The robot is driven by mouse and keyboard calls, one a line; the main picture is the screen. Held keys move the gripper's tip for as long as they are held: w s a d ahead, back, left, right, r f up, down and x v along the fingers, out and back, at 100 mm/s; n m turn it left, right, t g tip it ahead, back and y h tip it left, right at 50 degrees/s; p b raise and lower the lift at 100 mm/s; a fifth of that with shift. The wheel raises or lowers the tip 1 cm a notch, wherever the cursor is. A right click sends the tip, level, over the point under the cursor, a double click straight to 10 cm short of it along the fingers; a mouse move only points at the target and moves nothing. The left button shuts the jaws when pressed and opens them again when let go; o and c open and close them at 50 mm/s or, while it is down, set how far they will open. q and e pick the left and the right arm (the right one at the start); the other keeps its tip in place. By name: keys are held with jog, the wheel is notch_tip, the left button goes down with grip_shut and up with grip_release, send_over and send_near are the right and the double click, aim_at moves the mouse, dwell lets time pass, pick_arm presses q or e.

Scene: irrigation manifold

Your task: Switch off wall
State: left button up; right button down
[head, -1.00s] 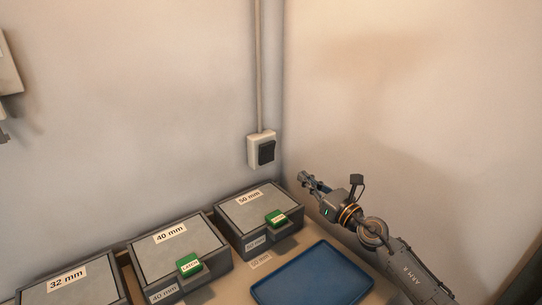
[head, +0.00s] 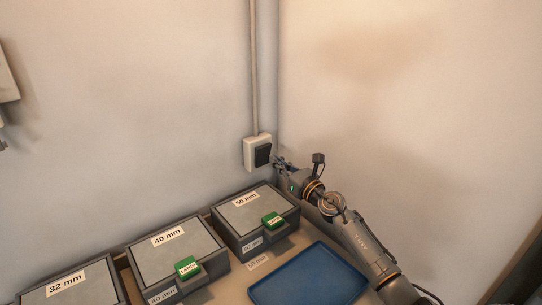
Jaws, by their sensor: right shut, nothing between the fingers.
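The wall switch is a white box (head: 250,152) with a black rocker (head: 263,154), mounted on the wall near the corner in the head view. A grey conduit runs up from it. My right gripper (head: 277,161) is shut and empty, with its fingertips at the right side of the rocker. I cannot tell whether the tips touch it. Which way the rocker is tipped is too small to tell. My left gripper is not in view.
Grey lidded boxes marked 32 mm (head: 88,272), 40 mm (head: 190,238) and 50 mm (head: 262,204) stand on the bench below the switch. Green latches show on two of them. A blue tray (head: 310,278) lies at the front right. The wall around the switch is clear.

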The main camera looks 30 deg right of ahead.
aim_at(265, 151)
jog(key=shift+w+a+r, duration=0.15)
jog(key=shift+w, duration=1.45)
jog(key=r+p, duration=0.1)
jog(key=p, duration=0.1)
jog(key=shift+w+p, duration=0.2)
jog(key=shift+p, duration=0.1)
jog(key=shift+f+b, duration=0.4)
jog(key=shift+b, duration=0.05)
jog(key=shift+s, duration=0.1)
